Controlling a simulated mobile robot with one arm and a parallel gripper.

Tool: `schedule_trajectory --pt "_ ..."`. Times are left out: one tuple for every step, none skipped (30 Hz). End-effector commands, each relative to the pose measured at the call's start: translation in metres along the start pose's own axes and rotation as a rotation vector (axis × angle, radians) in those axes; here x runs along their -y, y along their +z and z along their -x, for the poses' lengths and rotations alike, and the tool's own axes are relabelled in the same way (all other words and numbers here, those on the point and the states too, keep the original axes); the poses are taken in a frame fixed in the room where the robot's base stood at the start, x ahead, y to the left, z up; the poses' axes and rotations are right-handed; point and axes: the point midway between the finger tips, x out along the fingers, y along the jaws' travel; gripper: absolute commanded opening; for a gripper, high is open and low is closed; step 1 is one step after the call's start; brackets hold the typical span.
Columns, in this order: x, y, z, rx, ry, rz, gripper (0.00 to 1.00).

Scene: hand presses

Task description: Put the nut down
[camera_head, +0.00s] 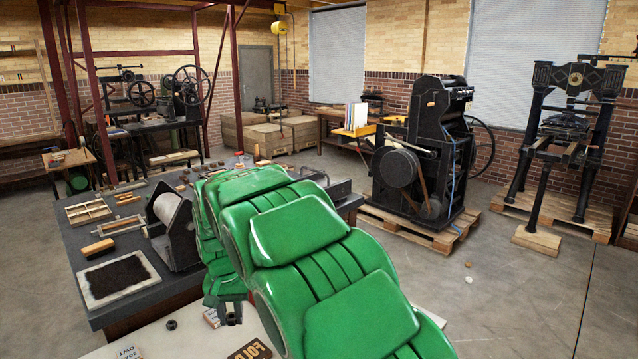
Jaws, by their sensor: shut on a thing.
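My gripper (230,316) points down over the light worktop (190,343) at the bottom of the view, partly behind my green arm. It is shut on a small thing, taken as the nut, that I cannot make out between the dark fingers. A small dark ring-like piece (171,325), perhaps another nut, lies on the worktop left of my gripper. I cannot tell how high my gripper is above the worktop.
Small printed boxes (212,318) and (128,352) and a dark lettered block (250,350) lie on the worktop. Behind stands a dark bench with a roller press (172,230) and an inked slab (118,276). Bare worktop shows between the pieces.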

Motion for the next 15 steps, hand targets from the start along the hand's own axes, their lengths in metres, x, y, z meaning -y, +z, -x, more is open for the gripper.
schedule_trajectory --pt "-0.014 -0.01 0.004 -0.001 -0.001 -0.021 0.0" --pt "-0.022 -0.015 0.007 -0.001 -0.001 -0.031 0.0" --pt "-0.032 -0.021 0.01 0.0 0.0 -0.045 0.0" --pt "-0.04 -0.026 0.012 0.0 -0.001 -0.055 0.0" --pt "-0.048 -0.03 0.015 -0.001 -0.001 -0.065 0.0" --pt "-0.058 -0.036 0.018 -0.001 -0.001 -0.078 0.0" --pt "-0.067 -0.041 0.021 -0.001 -0.001 -0.089 0.0" --pt "-0.075 -0.045 0.024 -0.001 -0.001 -0.098 0.0" --pt "-0.086 -0.05 0.027 -0.001 -0.001 -0.112 0.0" --pt "-0.094 -0.054 0.03 -0.001 -0.001 -0.122 0.0" --pt "-0.103 -0.058 0.032 -0.001 0.0 -0.132 0.0" --pt "-0.114 -0.062 0.036 -0.001 0.0 -0.146 0.0" --pt "-0.123 -0.066 0.038 -0.001 0.0 -0.157 0.0" --pt "-0.132 -0.069 0.041 -0.001 0.0 -0.167 0.0" --pt "-0.144 -0.073 0.044 -0.002 0.0 -0.182 0.0"
